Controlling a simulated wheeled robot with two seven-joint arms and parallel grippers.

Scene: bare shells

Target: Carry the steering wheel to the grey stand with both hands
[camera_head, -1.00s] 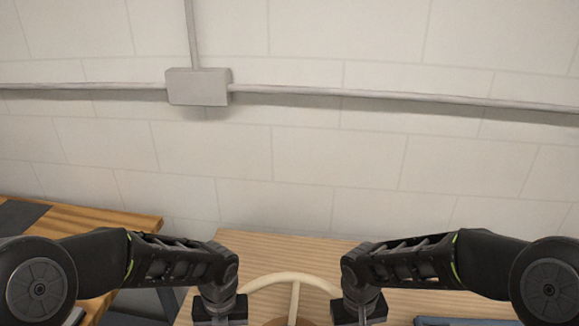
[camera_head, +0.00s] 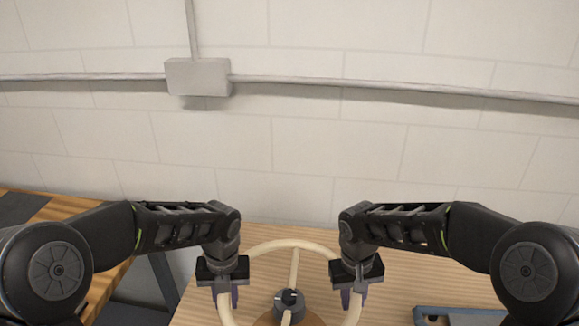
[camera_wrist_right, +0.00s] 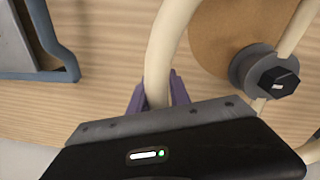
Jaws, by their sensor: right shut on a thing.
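The cream steering wheel (camera_head: 283,245) is in front of me in the head view, with its rim running into both grippers. A grey round hub piece with a black cap (camera_head: 289,300) is at its middle, over a brown disc (camera_wrist_right: 212,38); I cannot tell whether the hub piece belongs to the wheel. My left gripper (camera_head: 228,297) is at the rim's left side, its purple finger beside the rim. My right gripper (camera_head: 354,299) is shut on the rim's right side. The right wrist view shows the rim between its purple fingers (camera_wrist_right: 158,97). I cannot single out the grey stand.
A pale wooden table (camera_head: 400,260) lies under the wheel. A blue-grey tray (camera_head: 460,315) is at the right, and another wooden table (camera_head: 70,215) is at the left. A block wall with conduit and a box (camera_head: 198,77) stands behind.

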